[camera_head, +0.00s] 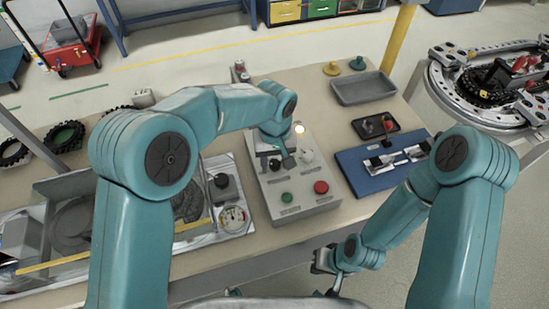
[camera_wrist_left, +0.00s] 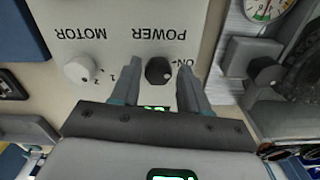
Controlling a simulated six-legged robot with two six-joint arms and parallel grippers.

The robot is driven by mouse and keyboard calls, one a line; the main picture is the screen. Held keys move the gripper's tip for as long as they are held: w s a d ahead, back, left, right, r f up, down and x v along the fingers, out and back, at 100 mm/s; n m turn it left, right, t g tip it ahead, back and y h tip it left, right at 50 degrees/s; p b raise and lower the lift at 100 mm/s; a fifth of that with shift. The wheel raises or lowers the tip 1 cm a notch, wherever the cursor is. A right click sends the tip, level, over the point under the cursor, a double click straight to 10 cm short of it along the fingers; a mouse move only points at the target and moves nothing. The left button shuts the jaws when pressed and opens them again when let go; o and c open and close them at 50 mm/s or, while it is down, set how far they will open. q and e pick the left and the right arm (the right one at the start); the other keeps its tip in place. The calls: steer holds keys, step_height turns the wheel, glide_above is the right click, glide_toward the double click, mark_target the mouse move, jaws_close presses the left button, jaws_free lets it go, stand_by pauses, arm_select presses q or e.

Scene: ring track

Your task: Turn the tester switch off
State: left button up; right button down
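The tester is a grey box (camera_head: 300,205) on the table, with a green button (camera_head: 287,197), a red button (camera_head: 321,187) and a lit lamp (camera_head: 299,128). In the left wrist view its panel text is upside down. The black POWER knob (camera_wrist_left: 158,71) has an "ON" mark beside it; its exact setting is hard to read. My left gripper (camera_wrist_left: 160,64) is open, with one finger on each side of this knob and small gaps showing. In the head view the left gripper (camera_head: 277,161) hides the knob. My right gripper (camera_head: 327,262) is low at the table's front edge, its opening unclear.
A white MOTOR knob (camera_wrist_left: 80,70) is beside the POWER knob. A gauge (camera_head: 233,219) and a black-knobbed unit (camera_head: 222,188) stand left of the tester. A blue board (camera_head: 357,180), black tray (camera_head: 376,126) and grey bin (camera_head: 362,88) are to its right.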

arm_select(q)
steer(key=shift+w+d, duration=0.1)
steer(key=c, duration=0.6)
steer(key=shift+m, duration=1.4)
steer(key=m, duration=0.3)
steer(key=shift+m, duration=0.3)
steer(key=m, duration=1.1)
steer(key=shift+m, duration=0.4)
